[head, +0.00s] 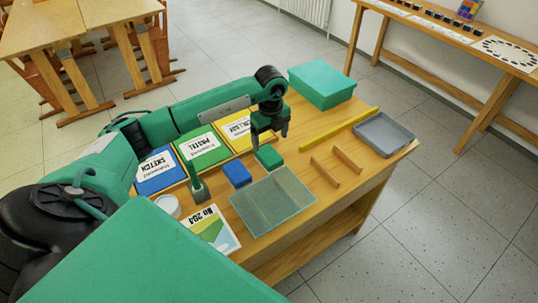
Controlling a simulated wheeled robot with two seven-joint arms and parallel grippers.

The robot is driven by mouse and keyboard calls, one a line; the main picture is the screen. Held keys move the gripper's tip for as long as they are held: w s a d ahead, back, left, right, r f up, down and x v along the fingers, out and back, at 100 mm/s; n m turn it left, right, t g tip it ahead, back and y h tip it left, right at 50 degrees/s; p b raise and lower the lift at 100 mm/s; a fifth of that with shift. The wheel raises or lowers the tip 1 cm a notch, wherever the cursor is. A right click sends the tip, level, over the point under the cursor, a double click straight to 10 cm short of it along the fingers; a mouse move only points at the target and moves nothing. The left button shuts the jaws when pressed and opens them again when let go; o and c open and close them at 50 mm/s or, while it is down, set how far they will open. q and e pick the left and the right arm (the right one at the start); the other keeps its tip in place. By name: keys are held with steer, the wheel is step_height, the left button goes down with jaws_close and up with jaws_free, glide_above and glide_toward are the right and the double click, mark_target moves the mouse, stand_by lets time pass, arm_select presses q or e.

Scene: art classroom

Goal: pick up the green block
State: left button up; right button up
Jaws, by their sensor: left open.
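The green block (270,157) sits on the wooden table, beside a glass-like sheet. My left gripper (270,138) is just above the green block, pointing down with its jaws open. I cannot tell whether the fingers touch the block or are slightly above it. A blue block (237,174) stands to the left of the green block. My right gripper is not in the picture.
The table (318,203) also holds blue (158,182), green (212,157) and yellow (258,143) pads, a teal box (322,88), a grey tray (384,137), a yellow bar (340,128), wooden strips (347,160) and a transparent sheet (273,203). A green upright item (196,186) stands at left.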

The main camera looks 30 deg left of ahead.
mark_target(270, 156)
arm_select(q)
step_height(270, 156, down, 3)
steer(key=shift+w+a+f, duration=0.1)
steer(key=shift+w+f, duration=0.05)
steer(key=f, duration=0.1)
steer(key=f+p, duration=0.1)
steer(key=f, duration=0.1)
steer(key=f+p, duration=0.1)
steer(key=shift+s+f, duration=0.3)
steer(key=shift+f, duration=0.35)
steer(key=c, duration=1.1)
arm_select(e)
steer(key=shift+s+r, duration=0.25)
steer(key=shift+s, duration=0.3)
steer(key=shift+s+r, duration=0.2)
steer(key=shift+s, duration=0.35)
arm_select(q)
steer(key=shift+r, duration=0.1)
